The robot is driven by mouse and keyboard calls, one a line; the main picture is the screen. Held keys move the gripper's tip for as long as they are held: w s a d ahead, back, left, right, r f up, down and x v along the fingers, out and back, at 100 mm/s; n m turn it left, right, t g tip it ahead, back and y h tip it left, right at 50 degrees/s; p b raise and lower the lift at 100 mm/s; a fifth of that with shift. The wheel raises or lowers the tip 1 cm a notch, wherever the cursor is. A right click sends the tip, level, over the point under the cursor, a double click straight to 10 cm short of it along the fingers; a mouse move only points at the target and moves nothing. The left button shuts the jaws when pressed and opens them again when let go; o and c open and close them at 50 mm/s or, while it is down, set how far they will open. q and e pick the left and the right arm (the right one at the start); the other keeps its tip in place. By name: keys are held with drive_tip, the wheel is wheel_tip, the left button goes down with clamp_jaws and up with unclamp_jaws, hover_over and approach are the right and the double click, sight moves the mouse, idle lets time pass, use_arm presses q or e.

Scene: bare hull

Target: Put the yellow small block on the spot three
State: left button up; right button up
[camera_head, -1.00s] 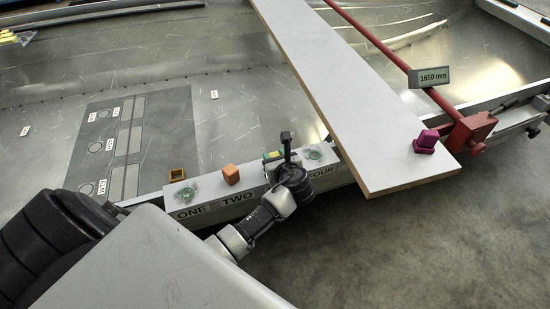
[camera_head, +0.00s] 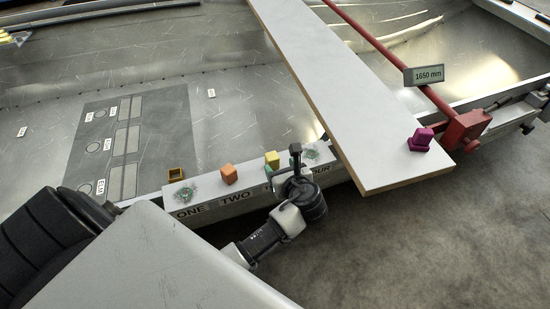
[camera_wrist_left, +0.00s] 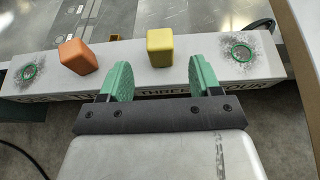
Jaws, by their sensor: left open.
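The yellow small block (camera_head: 272,159) stands on the white ledge (camera_head: 204,190), between the orange block (camera_head: 229,174) and the ring mark of spot four. In the left wrist view the yellow block (camera_wrist_left: 160,50) stands above the THREE label, upright and apart from the fingers. My left gripper (camera_wrist_left: 160,78) is open and empty, with its green fingers just short of the yellow block and to either side of it. In the head view the left gripper (camera_head: 275,173) is at the ledge's front, partly hidden by its wrist. The right gripper is out of view.
Green ring marks show at spot one (camera_head: 184,194) and spot four (camera_head: 311,153). An ochre open square piece (camera_head: 176,174) sits behind spot one. A white board (camera_head: 350,130) crosses at the right, carrying a magenta object (camera_head: 421,139). A red bar (camera_head: 400,65) runs beyond it.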

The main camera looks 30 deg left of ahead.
use_arm(q)
drive_tip(key=v, duration=0.4)
drive_tip(key=shift+s+d+r, duration=0.1)
drive_tip(key=shift+s+d, duration=0.05)
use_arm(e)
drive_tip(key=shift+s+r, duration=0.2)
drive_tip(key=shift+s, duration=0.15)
use_arm(q)
drive_tip(key=s+d+f+n+g+h, duration=0.1)
drive_tip(key=s+f+n+g+h, duration=0.3)
drive_tip(key=f, duration=0.9)
drive_tip(key=s+d+f+n+t+h, duration=0.1)
drive_tip(key=s+f+h, duration=0.3)
drive_tip(key=f, duration=1)
drive_tip(key=s+f+n+g+h, duration=0.1)
drive_tip(key=s+f+n, duration=0.4)
drive_tip(key=s, duration=0.5)
drive_tip(key=s+a+f+n+g+h, duration=0.1)
drive_tip(key=s+f+n, duration=0.5)
drive_tip(key=s, duration=0.4)
drive_tip(key=s+a+f+n+g+h, duration=0.1)
drive_tip(key=s+f+n, duration=0.4)
drive_tip(key=s, duration=0.5)
drive_tip(key=shift+f+n+g, duration=0.2)
drive_tip(key=shift+n+g, duration=0.2)
drive_tip(key=shift+n, duration=0.4)
drive_tip(key=shift+s+a, duration=0.1)
drive_tip(key=shift+s, duration=0.05)
